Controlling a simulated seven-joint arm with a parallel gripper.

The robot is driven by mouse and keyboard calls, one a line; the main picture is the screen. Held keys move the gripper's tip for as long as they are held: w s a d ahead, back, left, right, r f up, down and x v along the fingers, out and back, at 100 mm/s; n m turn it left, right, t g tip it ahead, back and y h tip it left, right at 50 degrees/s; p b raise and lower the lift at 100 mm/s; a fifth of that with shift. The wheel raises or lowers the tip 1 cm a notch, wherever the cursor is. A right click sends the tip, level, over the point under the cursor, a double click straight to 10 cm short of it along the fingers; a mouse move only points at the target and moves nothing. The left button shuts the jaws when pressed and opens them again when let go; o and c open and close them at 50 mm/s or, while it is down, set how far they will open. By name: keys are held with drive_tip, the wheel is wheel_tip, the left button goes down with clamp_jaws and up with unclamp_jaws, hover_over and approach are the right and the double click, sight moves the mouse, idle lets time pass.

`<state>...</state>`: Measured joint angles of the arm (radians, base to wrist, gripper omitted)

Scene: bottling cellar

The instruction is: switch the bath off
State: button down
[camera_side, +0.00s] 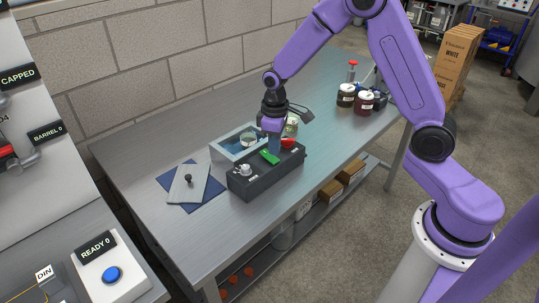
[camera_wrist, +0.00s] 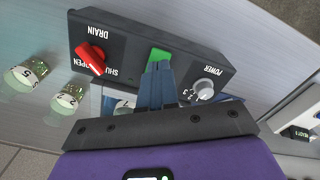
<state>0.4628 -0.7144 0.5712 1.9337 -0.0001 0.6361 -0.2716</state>
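The bath (camera_side: 222,153) is a pale open tank with bluish liquid and a round vessel inside, behind a dark control box (camera_side: 240,187). The box (camera_wrist: 125,30) carries a green switch (camera_wrist: 160,54) in the middle, a red drain handle (camera_wrist: 91,58) and a white numbered knob (camera_wrist: 203,90) by the word POWER. The switch also shows in the side view (camera_side: 269,157). My gripper (camera_wrist: 157,68) has its blue fingers together, empty, with the tips at the green switch. I cannot tell whether they touch it. In the side view my gripper (camera_side: 275,150) points down over the box.
A grey lid (camera_side: 188,182) with a black knob lies on a dark blue mat (camera_side: 206,206) left of the box. Numbered jars (camera_wrist: 26,75) stand beside the bath. Dark jars (camera_side: 365,103) stand farther right. The bench front is clear.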

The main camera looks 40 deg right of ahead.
drive_tip(key=shift+r, duration=1.9)
drive_tip(key=shift+s+a+r, duration=0.2)
drive_tip(key=shift+s, duration=0.05)
drive_tip(key=s+a+r+n, duration=0.1)
drive_tip(key=s+r+n, duration=0.2)
drive_tip(key=s, duration=1.2)
drive_tip(key=s+a+r+n, duration=0.1)
drive_tip(key=s+r+n, duration=0.2)
drive_tip(key=s, duration=1.2)
drive_tip(key=shift+r+n, duration=0.3)
drive_tip(key=shift+r, duration=0.6)
